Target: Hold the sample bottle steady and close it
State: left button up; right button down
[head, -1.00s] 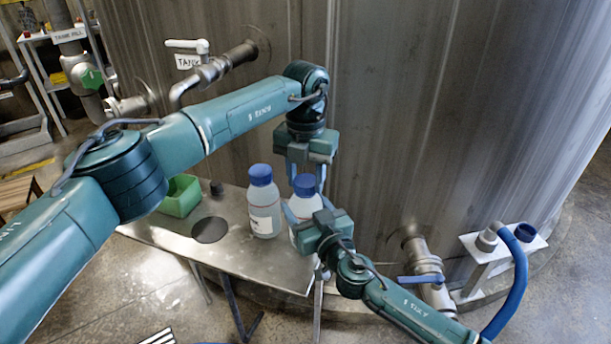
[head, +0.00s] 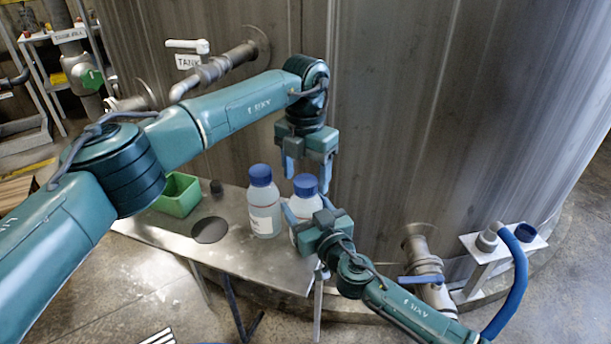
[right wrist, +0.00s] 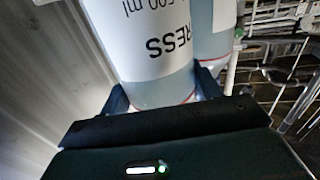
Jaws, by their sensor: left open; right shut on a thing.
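A clear bottle with a white label and a blue cap (head: 305,184) stands at the right end of the metal table. My right gripper (head: 300,214) is shut around its body, and the bottle (right wrist: 160,50) also fills the upper middle of the right wrist view between the fingers. Its cap sits on the neck; how tight it is cannot be told. My left gripper (head: 306,176) is open and empty, with its fingers pointing down around and above the cap. A second bottle with a blue cap (head: 263,200) stands upright just to the left.
The steel table (head: 215,255) has a green bin (head: 179,196), a small dark cylinder (head: 216,187) and a dark round disc (head: 210,230). The tank wall (head: 400,120) rises close behind. A pipe valve with a blue handle (head: 420,280) is at right.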

pick_arm(q)
notch_tip(320, 180, up, 11)
dwell(0.3)
pick_arm(e)
jog(key=shift+c, duration=1.2)
grip_release()
pick_arm(q)
jog(key=shift+f, duration=0.2)
pick_arm(e)
jog(key=v, duration=1.3)
jog(key=shift+s+d, duration=0.15)
